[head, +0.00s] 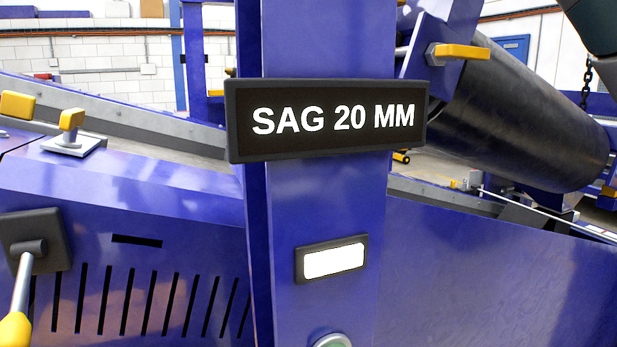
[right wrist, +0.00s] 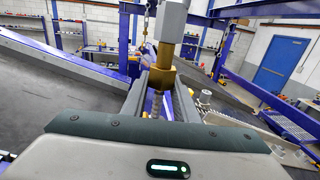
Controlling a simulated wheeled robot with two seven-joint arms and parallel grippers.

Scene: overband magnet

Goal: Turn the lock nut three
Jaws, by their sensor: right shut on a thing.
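In the right wrist view, a brass-coloured lock nut (right wrist: 161,78) sits on a threaded rod (right wrist: 157,104), below a grey block (right wrist: 173,18). My right gripper (right wrist: 162,86) reaches forward with one finger on each side of the nut and is shut on it. No number on the nut is readable. The nut and my right gripper do not show in the head view. My left gripper is in neither view.
In the head view, a blue post carries a black sign (head: 333,119) reading "SAG 20 MM" and a lit white panel (head: 333,261). A yellow-tipped lever (head: 22,285) is at the left. A large dark roller (head: 525,120) is at the right.

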